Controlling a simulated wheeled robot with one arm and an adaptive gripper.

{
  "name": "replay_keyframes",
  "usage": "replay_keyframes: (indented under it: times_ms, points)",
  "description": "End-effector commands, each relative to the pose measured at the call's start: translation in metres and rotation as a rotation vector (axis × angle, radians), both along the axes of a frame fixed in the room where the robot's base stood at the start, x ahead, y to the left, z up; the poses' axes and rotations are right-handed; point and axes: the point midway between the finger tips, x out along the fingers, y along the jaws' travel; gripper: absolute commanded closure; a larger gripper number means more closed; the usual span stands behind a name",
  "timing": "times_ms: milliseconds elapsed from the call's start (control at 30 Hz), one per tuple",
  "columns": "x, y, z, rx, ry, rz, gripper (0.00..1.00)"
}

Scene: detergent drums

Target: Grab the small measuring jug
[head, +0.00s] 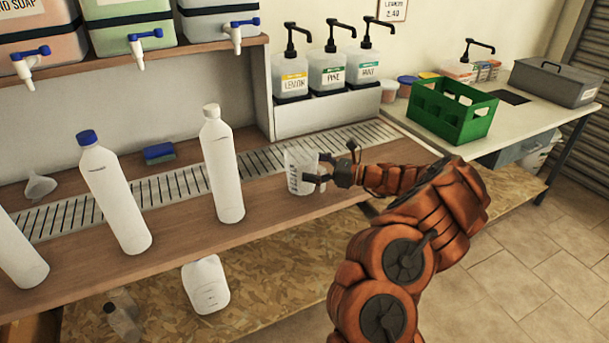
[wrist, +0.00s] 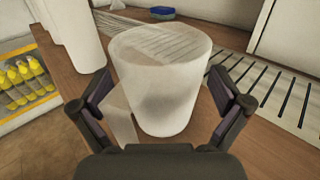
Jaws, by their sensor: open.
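The small measuring jug (head: 301,172) is translucent and stands upright on the wooden counter, at the front edge of the drain grille. My gripper (head: 326,170) reaches it from the right in the head view. In the wrist view the jug (wrist: 163,80) fills the middle, and my open gripper (wrist: 163,108) has one finger on each side of its lower part. A pale flat piece, perhaps the jug's handle, shows beside the left finger. I cannot tell whether either finger touches the jug.
A white bottle (head: 222,165) stands left of the jug, and a blue-capped bottle (head: 115,195) farther left. Pump dispensers (head: 328,70) stand behind on a raised ledge. A green crate (head: 452,108) is on the right table. A blue sponge (head: 159,152) lies behind the grille.

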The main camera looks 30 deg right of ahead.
Motion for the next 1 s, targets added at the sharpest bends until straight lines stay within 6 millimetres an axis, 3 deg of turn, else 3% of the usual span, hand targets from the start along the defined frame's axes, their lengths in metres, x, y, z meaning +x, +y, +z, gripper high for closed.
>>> replay_keyframes:
  times_ms: [100,1000]
  points:
    - [-0.0002,-0.0004,0.0000,0.000,0.000,-0.001,0.00]
    - [-0.0003,-0.0007,-0.0001,-0.001,0.001,-0.001,0.94]
